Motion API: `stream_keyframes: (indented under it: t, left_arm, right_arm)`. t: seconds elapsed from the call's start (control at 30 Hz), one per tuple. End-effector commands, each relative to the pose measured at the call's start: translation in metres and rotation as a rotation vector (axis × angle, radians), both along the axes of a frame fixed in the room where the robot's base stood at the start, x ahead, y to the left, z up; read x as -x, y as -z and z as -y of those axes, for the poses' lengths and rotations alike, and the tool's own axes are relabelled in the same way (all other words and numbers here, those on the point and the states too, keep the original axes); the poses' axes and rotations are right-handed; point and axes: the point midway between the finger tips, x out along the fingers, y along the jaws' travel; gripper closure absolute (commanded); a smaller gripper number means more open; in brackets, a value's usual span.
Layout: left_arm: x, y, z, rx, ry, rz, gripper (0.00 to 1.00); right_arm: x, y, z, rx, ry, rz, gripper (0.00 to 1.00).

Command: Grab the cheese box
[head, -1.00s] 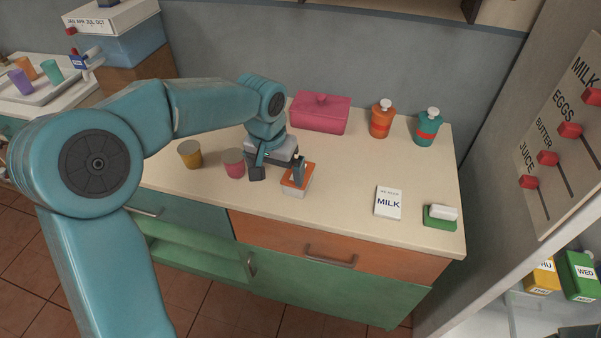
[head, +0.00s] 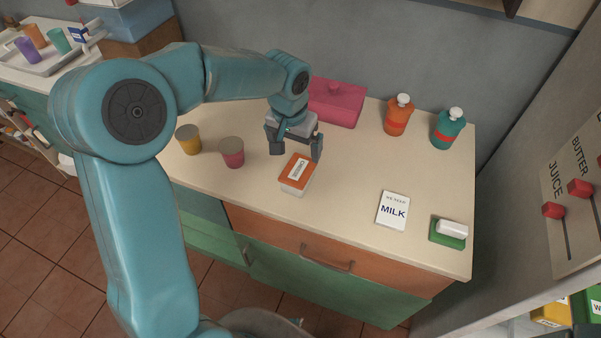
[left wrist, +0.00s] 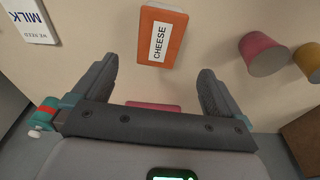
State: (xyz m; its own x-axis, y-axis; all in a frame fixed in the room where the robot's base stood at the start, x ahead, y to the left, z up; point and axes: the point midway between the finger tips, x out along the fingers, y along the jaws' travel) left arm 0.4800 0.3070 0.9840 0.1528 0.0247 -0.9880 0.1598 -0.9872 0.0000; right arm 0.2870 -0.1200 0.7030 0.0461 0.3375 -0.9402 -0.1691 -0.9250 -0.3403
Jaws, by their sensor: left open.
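The cheese box (head: 297,174) has an orange lid with a white "CHEESE" label and a pale body. It sits on the counter near the front edge, in the middle. My left gripper (head: 295,149) is open and empty, just behind the box in the head view. In the left wrist view the box (left wrist: 162,36) lies beyond the fingertips and roughly between their lines. The open fingers (left wrist: 158,78) are apart from it. My right gripper is not in view.
A yellow cup (head: 188,140) and a pink cup (head: 231,152) stand left of the box. A pink container (head: 338,102) and orange (head: 397,116) and teal (head: 447,130) bottles stand behind. A milk card (head: 392,211) and green sponge holder (head: 447,233) lie right.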

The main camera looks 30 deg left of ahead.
Motion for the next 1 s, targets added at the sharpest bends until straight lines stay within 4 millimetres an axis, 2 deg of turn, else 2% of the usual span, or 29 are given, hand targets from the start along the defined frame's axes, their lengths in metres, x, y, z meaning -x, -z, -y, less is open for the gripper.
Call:
stream_keyframes:
  t: [0.1, 0.3, 0.47, 0.77, 1.0]
  left_arm:
    - [-0.002, 0.03, 0.0, 0.001, 0.001, -0.007, 0.0]
    - [-0.007, 0.063, 0.0, 0.001, 0.001, -0.003, 0.0]
    - [-0.01, 0.073, 0.001, 0.001, 0.001, -0.002, 0.0]
    - [-0.016, 0.117, 0.001, 0.001, 0.001, -0.004, 0.0]
    - [-0.018, 0.122, 0.0, 0.001, 0.001, 0.0, 0.0]
  right_arm:
    - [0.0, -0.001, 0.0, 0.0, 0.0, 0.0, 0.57]
    - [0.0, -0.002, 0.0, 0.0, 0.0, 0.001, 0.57]
    - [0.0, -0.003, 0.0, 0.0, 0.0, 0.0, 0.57]
    - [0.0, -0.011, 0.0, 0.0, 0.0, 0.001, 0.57]
    - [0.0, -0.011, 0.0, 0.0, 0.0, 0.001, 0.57]
